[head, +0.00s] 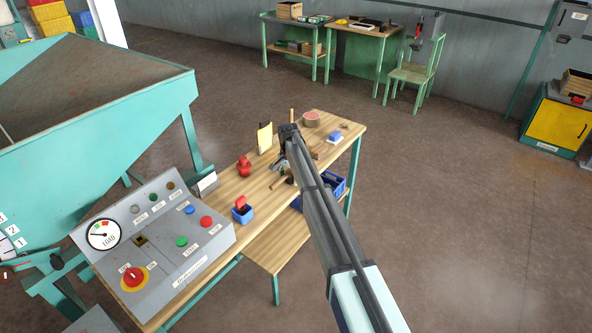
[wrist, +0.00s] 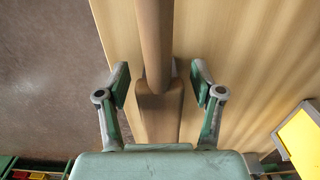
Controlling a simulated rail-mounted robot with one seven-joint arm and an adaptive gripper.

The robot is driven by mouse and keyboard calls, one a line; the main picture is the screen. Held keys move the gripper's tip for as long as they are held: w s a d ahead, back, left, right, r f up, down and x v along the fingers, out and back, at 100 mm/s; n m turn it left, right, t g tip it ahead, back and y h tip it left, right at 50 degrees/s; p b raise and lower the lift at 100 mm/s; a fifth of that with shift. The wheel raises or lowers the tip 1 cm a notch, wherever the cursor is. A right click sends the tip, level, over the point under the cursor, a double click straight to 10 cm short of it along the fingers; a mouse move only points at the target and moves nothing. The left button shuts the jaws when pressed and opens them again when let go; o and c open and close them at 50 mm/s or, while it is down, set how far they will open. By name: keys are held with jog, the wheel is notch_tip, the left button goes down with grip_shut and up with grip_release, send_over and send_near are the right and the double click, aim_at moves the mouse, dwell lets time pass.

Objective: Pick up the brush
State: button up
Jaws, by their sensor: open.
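In the wrist view, a brown wooden piece that looks like the brush (wrist: 158,112) lies between the fingers of my gripper (wrist: 158,85). It has a wide block near the palm and a rounded handle running up out of the picture. No bristles show. The fingers are open, one on each side, with a gap to the wood on both sides. In the head view my gripper (head: 283,163) is low over the middle of the wooden workbench (head: 225,187). There my arm and gripper cover much of that spot, and I cannot make out the brush clearly.
A yellow upright card (head: 265,138), a red object (head: 244,167) and a small blue box (head: 242,214) stand left of my gripper. A round pinkish tin (head: 311,119) and a blue-white item (head: 335,137) lie beyond. A grey control panel (head: 150,240) fills the near end.

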aim_at(289, 172)
grip_shut()
dwell(0.3)
notch_tip(289, 172, up, 20)
jog(key=b, duration=0.5)
jog(key=shift+b, duration=0.3)
